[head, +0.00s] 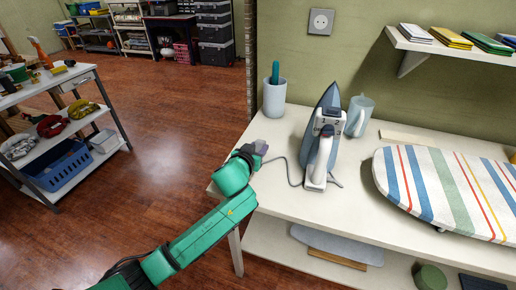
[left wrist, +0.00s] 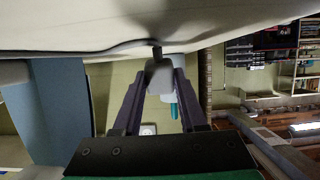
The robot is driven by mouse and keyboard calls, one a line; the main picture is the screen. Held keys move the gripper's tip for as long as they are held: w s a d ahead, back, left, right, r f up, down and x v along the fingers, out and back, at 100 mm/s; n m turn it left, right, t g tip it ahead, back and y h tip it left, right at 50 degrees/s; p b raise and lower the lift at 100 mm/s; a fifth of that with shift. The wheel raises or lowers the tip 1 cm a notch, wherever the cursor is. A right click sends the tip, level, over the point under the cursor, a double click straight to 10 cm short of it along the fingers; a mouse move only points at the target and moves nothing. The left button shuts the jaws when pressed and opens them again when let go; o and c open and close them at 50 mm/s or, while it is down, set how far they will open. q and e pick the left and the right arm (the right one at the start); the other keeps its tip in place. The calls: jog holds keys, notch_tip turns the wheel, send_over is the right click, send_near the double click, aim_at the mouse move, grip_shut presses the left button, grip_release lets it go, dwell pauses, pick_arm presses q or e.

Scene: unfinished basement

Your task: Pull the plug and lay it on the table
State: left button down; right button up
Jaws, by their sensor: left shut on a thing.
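My left gripper (head: 258,150) is low over the left end of the white table (head: 270,205). It is shut on the pale grey plug (head: 262,146). In the left wrist view the plug (left wrist: 160,77) sits between the two dark fingertips (left wrist: 159,85), very close to the tabletop; I cannot tell whether it touches. Its grey cord (head: 284,160) runs over the table to the blue and white iron (head: 323,140), which stands upright on its heel. The wall socket (head: 321,21) is empty. My right gripper is not in view.
A light blue cup (head: 274,97) with a teal item stands behind the plug. A translucent jug (head: 358,115) is behind the iron. A striped ironing board (head: 450,190) covers the table's right side. A wall shelf (head: 410,45) hangs above. Bare tabletop lies in front of the iron.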

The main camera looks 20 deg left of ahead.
pick_arm(q)
jog(key=c, duration=0.5)
grip_release()
jog(key=shift+o, duration=0.6)
